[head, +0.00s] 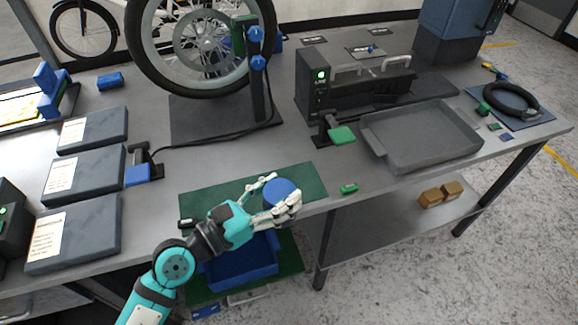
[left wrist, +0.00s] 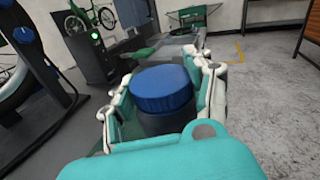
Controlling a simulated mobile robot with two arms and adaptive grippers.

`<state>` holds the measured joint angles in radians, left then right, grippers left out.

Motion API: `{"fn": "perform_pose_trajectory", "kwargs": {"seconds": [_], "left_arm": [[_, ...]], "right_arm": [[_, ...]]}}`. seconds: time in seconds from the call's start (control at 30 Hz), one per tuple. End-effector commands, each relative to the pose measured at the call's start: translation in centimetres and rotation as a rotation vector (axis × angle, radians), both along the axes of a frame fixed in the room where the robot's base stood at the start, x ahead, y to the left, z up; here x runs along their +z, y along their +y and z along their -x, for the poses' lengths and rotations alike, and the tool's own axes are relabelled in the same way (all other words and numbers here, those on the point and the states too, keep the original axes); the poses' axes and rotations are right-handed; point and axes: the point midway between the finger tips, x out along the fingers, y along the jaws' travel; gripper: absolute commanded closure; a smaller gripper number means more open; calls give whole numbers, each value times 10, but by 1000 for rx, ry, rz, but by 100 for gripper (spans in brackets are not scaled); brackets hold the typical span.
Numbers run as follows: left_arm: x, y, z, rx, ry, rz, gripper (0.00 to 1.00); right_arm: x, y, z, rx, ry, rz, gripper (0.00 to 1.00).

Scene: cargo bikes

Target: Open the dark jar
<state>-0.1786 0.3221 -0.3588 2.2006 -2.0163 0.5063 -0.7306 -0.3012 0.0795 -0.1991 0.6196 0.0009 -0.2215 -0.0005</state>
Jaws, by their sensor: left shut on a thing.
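The dark jar has a ribbed blue lid (head: 279,189), which sits on the jar in both views. In the left wrist view the lid (left wrist: 162,88) is above the dark body (left wrist: 168,124). The jar stands at the front edge of the bench, on or over the green mat (head: 215,198). My left gripper (head: 284,188) is shut on the jar, one finger on each side. I cannot tell if the fingers press on the lid, the body or both. The body is mostly hidden in the head view. My right gripper is not in view.
A blue bin (head: 240,264) sits below the bench edge under my left arm. A small green block (head: 348,188) lies right of the mat. A grey tray (head: 425,136) and a black device (head: 312,83) stand further right. A wheel stand (head: 205,118) is behind.

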Motion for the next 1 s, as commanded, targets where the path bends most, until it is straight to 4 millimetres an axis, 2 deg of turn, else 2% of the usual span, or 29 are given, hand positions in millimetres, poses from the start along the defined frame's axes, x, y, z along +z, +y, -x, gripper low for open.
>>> {"fn": "perform_pose_trajectory", "kwargs": {"seconds": [0.03,0.2,0.4,0.6,0.7,0.8,1.0], "left_arm": [[1,-2,-16,1,-5,0,100],[-3,-9,-60,1,-3,1,100],[-8,-14,-94,1,-1,1,100],[-9,-16,-112,1,-2,1,100],[-32,-16,-110,1,4,1,100],[-43,-16,-110,1,3,2,100],[-45,-16,-110,1,-1,1,100]], "right_arm": [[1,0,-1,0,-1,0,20],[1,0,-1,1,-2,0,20],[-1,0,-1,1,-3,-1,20],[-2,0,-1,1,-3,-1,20],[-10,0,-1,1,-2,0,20],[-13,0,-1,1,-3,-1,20],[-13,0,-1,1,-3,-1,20]]}}
